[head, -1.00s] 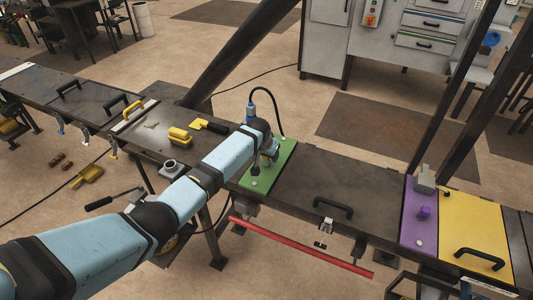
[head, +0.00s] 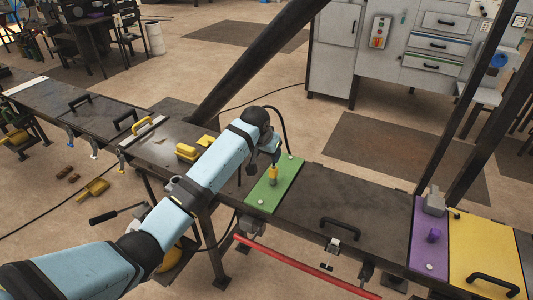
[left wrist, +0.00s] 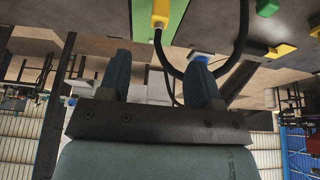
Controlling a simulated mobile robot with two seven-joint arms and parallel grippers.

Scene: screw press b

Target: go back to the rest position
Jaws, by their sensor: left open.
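My left arm reaches in from the lower left in the head view, and my left gripper (head: 274,152) is over the back part of the green plate (head: 265,199). In the left wrist view its two dark fingers (left wrist: 158,76) stand apart with nothing between them. A yellow plug (head: 272,175) stands on the green plate just below and in front of the gripper, apart from the fingers. It also shows with its black cable in the left wrist view (left wrist: 160,12). My right gripper is not in view.
The dark bench carries black handles (head: 340,228), a purple plate (head: 429,230) and a yellow plate (head: 475,255). Yellow blocks (head: 187,152) lie behind my arm. A dark slanted beam (head: 260,60) rises behind it. A red bar (head: 300,264) runs along the front.

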